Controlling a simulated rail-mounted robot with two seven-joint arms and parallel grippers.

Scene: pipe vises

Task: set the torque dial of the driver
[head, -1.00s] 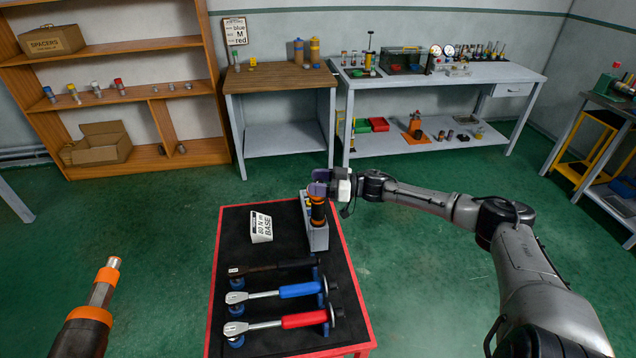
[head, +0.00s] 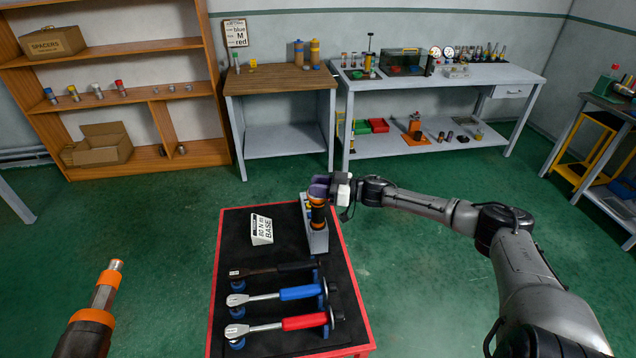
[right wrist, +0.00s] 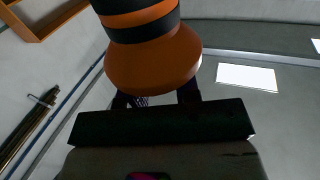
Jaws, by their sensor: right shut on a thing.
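The driver (head: 317,214), black with orange bands, stands upright at the grey holder (head: 316,240) on the tray table. My right gripper (head: 320,190), with purple fingers, is shut on its upper end. In the right wrist view the orange and black banded driver (right wrist: 152,55) fills the top middle, close in front of the fingers. The fingers hide the dial and its marks. A white card (head: 262,229) reading "80 N m BASE" stands on the table, left of the holder.
Torque wrenches with black, blue (head: 300,292) and red (head: 304,322) grips lie at the table's front. An orange-ringed tool with a metal tip (head: 105,285) shows at lower left. A wall sign (head: 236,33) hangs above the wooden-topped bench (head: 280,80). The floor around is clear.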

